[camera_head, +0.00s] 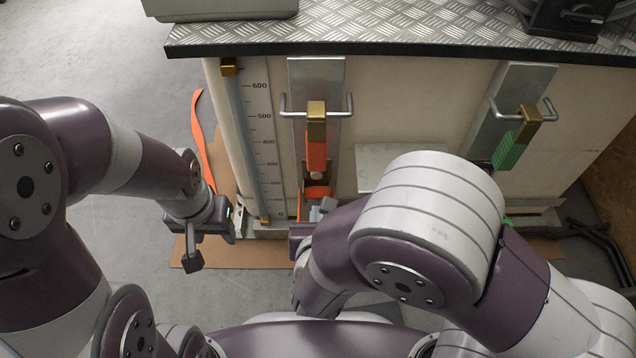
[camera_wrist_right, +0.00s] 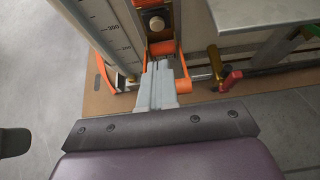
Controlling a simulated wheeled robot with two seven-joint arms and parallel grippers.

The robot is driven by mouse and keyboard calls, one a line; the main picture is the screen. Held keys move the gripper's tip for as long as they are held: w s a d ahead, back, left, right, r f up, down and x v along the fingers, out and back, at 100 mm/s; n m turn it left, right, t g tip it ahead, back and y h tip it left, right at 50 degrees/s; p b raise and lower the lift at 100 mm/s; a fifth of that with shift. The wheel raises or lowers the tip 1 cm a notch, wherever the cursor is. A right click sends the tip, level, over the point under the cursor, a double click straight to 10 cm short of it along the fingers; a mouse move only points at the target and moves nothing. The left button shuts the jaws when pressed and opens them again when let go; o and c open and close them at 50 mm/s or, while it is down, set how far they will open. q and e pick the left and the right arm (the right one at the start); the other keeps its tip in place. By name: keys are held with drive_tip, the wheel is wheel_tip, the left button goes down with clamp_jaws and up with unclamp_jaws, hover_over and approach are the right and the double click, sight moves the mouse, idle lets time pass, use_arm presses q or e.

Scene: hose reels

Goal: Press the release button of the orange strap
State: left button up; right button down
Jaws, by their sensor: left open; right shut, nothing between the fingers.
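The orange strap (camera_head: 316,152) runs down the front panel below a brass block (camera_head: 316,110). A pale round button (camera_head: 317,173) sits at its lower end; in the right wrist view the button (camera_wrist_right: 156,23) shows in a dark housing, with orange parts (camera_wrist_right: 163,48) below it. My right gripper (camera_head: 322,207) is shut and empty, just below the button in the head view. In the right wrist view its closed grey fingers (camera_wrist_right: 160,72) point toward the orange parts, with the tips below the button. I cannot tell whether they touch anything. My left gripper (camera_head: 216,243) is open and empty, left of the panel.
A scale (camera_head: 263,145) with brass ends stands left of the strap. A green strap (camera_head: 508,152) hangs at the right. A grey shelf (camera_head: 400,158) juts out between them. The tread-plate top (camera_head: 400,32) overhangs the panel. An orange band (camera_head: 200,140) hangs at the left corner.

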drive_tip(key=b, duration=0.4)
approach(318, 175)
wheel_tip(318, 175, down, 4)
drive_tip(key=w, duration=0.1)
drive_tip(key=w+b, duration=0.1)
drive_tip(key=w, duration=0.2)
drive_tip(key=shift+w+r, duration=0.15)
drive_tip(key=shift+w, duration=0.2)
drive_tip(key=shift+w+r, duration=0.2)
drive_tip(key=shift+w, duration=0.2)
drive_tip(key=shift+w+b, duration=0.1)
drive_tip(key=shift+b, duration=0.25)
